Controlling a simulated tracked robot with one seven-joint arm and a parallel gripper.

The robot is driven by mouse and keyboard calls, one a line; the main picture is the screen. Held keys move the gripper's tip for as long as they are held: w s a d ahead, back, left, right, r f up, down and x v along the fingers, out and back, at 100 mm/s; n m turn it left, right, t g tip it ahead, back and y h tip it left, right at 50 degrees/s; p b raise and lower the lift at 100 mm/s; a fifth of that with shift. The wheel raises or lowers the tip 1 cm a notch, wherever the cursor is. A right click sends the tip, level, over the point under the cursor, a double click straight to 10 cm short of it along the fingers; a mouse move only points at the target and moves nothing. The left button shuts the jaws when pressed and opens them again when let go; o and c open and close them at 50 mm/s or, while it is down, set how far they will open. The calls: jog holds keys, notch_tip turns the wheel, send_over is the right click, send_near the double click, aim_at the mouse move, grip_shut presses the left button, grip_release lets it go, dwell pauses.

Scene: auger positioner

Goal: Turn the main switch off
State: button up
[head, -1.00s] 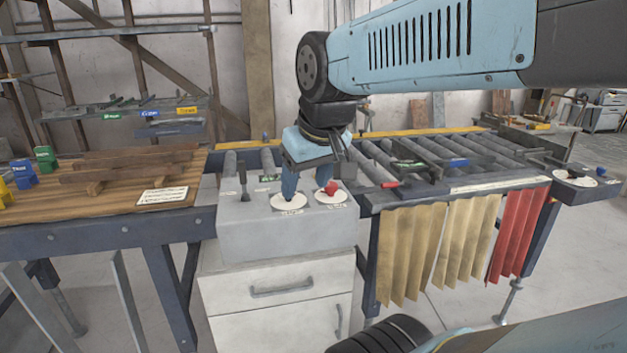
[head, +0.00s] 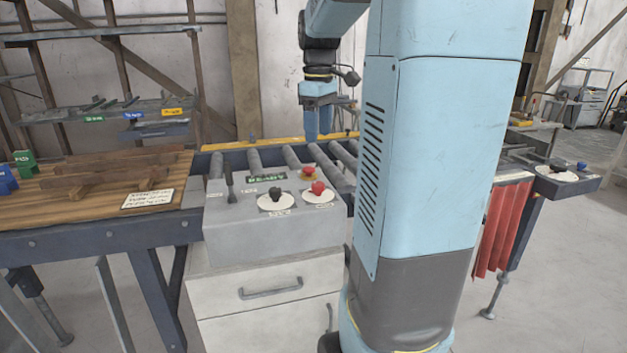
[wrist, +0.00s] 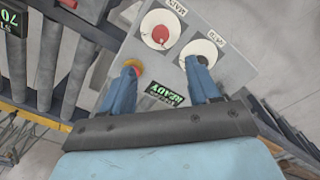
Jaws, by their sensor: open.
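The grey control box (head: 232,225) carries two knobs on white discs. The red knob (head: 318,188) is on the right; in the wrist view its label seems to read MAIN, and the red knob (wrist: 160,36) shows uncovered. The black knob (head: 276,194) is to its left; in the wrist view my right finger partly covers it. My gripper (head: 318,133) is open and empty, pointing down, raised clear of the knobs, and appears beyond them in the head view. In the wrist view its fingertips (wrist: 165,66) are spread apart.
A red button on a yellow base (head: 308,173), a green READY display (head: 268,177) and a black lever (head: 229,185) share the box top. A wooden bench (head: 90,205) is at left. Rollers (head: 340,155) run behind. My arm hides much of the right side.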

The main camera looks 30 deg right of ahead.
aim_at(318, 183)
notch_tip(318, 183, down, 14)
jog(key=shift+r, duration=0.25)
dwell(0.3)
jog(key=shift+c, duration=0.2)
